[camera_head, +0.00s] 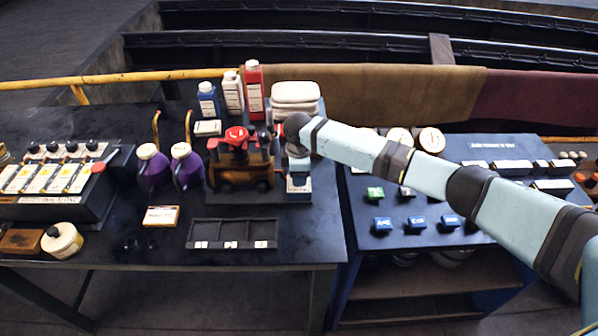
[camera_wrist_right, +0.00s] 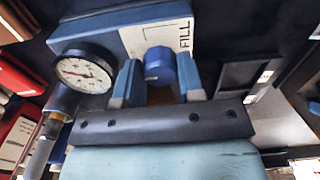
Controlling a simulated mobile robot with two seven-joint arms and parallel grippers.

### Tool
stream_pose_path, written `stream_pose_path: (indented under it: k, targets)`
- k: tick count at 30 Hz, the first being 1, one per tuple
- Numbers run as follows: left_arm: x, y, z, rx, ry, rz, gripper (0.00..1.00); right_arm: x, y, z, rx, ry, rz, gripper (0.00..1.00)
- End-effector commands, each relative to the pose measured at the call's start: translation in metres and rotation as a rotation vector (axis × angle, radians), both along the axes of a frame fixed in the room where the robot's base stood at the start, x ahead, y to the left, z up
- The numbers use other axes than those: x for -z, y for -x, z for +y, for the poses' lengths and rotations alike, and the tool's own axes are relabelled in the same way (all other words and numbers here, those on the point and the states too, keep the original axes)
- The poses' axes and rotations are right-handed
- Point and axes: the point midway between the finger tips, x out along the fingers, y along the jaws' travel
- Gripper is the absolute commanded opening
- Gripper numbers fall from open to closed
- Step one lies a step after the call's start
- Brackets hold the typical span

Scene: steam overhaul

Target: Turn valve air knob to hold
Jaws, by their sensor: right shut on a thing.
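The valve air knob is a blue round knob (camera_wrist_right: 160,66) on a pale plate (camera_wrist_right: 128,40) marked "FILL" in the right wrist view. My right gripper (camera_wrist_right: 160,82) has one finger on each side of the knob and is shut on it. In the head view my right gripper (camera_head: 298,168) reaches down over the right end of the valve rig (camera_head: 240,172), and my wrist hides the knob there. No "hold" mark can be read. My left gripper is not in view.
A pressure gauge (camera_wrist_right: 82,72) sits beside the plate. Two purple jugs (camera_head: 181,166) stand left of the rig, and a black divided tray (camera_head: 232,233) lies in front. Bottles (camera_head: 253,88) and folded white cloths (camera_head: 295,93) stand behind. A blue-button panel (camera_head: 416,226) is at right.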

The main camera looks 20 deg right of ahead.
Motion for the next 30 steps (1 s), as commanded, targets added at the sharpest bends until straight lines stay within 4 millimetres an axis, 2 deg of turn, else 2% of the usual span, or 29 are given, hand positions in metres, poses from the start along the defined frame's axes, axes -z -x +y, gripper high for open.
stream_pose_path:
  k: [15, 16, 18, 19, 30]
  targets:
    - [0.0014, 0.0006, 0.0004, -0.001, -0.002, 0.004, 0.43, -0.0014, -0.0007, 0.0012, -0.019, -0.003, -0.003, 0.12]
    - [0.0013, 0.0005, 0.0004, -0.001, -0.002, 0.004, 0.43, -0.0014, -0.0007, 0.0012, -0.019, -0.003, -0.003, 0.4]
    - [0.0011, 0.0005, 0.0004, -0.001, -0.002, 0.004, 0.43, -0.0013, -0.0007, 0.0011, -0.019, -0.003, -0.002, 0.56]
    - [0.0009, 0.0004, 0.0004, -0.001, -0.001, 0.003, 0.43, -0.0012, -0.0006, 0.001, -0.019, -0.003, -0.002, 0.61]
    - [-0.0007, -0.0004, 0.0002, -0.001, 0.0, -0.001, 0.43, -0.006, -0.0005, 0.0003, -0.018, -0.001, -0.001, 0.61]
